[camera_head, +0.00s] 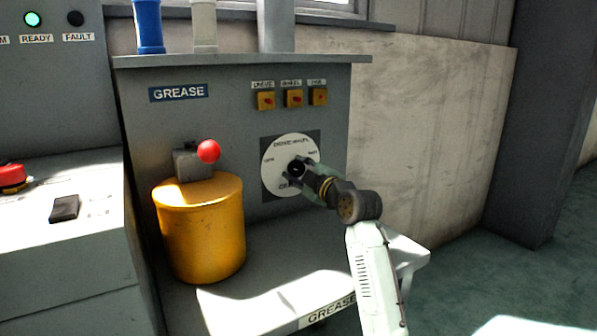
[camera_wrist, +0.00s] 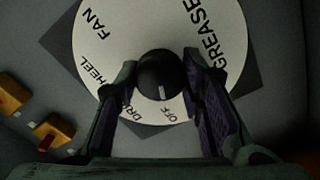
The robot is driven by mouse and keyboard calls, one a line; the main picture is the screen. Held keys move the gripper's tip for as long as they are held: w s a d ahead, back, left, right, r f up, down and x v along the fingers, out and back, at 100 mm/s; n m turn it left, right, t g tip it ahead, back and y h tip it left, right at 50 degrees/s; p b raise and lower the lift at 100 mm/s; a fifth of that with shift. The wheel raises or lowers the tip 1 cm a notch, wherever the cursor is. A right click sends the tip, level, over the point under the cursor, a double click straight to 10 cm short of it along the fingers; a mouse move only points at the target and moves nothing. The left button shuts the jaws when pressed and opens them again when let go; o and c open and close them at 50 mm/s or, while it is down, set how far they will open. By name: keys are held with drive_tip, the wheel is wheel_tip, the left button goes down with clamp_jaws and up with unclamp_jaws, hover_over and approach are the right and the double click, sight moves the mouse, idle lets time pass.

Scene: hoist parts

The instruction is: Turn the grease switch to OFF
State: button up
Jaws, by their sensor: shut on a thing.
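The grease switch is a round black knob (camera_wrist: 160,72) at the middle of a white dial plate (camera_head: 283,151) on the grey panel. In the wrist view the dial (camera_wrist: 148,20) carries words including GREASE, FAN, WHEEL and OFF. The white mark on the knob points down in that picture, towards the word OFF (camera_wrist: 168,114) or very close to it. My gripper (camera_head: 297,170) is at the dial. In the wrist view its two fingers (camera_wrist: 160,82) are on either side of the knob, shut on it, and they cover parts of the dial's edge.
Free floor lies right.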

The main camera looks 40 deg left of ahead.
drive_tip(key=o, duration=1.1)
drive_tip(key=shift+o, duration=0.2)
drive_tip(key=v, duration=1.2)
